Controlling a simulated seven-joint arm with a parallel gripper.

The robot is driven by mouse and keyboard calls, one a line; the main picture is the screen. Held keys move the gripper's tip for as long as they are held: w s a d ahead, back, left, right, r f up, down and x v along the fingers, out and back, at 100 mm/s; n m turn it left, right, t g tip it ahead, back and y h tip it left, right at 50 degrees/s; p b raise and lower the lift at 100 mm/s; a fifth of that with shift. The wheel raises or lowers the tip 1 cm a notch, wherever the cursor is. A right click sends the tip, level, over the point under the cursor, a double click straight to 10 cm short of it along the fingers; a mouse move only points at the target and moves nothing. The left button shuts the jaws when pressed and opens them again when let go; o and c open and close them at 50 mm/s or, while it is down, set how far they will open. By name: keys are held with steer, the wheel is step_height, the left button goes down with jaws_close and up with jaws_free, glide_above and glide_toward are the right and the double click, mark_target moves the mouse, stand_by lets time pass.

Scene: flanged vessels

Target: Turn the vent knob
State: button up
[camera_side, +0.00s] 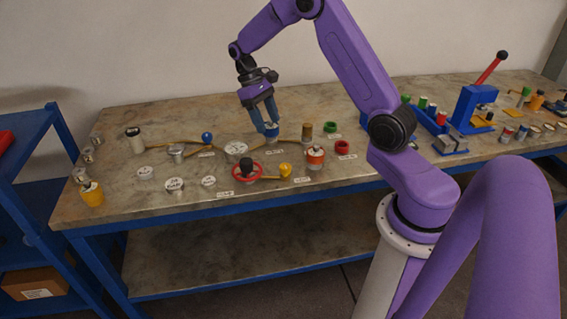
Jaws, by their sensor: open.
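My gripper (263,113) points down over the middle of the work table. Its blue fingers are open around or just above a small blue-topped fitting (272,131), which may be the vent knob. The labels are too small to read, so I cannot confirm this. I cannot tell whether the fingers touch it. Other knob-like parts stand near: a blue ball on a stem (207,137) to the left, a red handwheel with a black centre (247,171) in front, and a yellow knob (285,170) beside that.
A white round-topped vessel (236,148) is close left of the gripper. A red-banded white vessel (315,156) and red (342,147) and green (330,127) rings are to the right. A blue press with a red lever (488,70) stands far right.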

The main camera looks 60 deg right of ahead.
mark_target(284, 165)
steer(key=x, duration=1.5)
steer(key=c, duration=1)
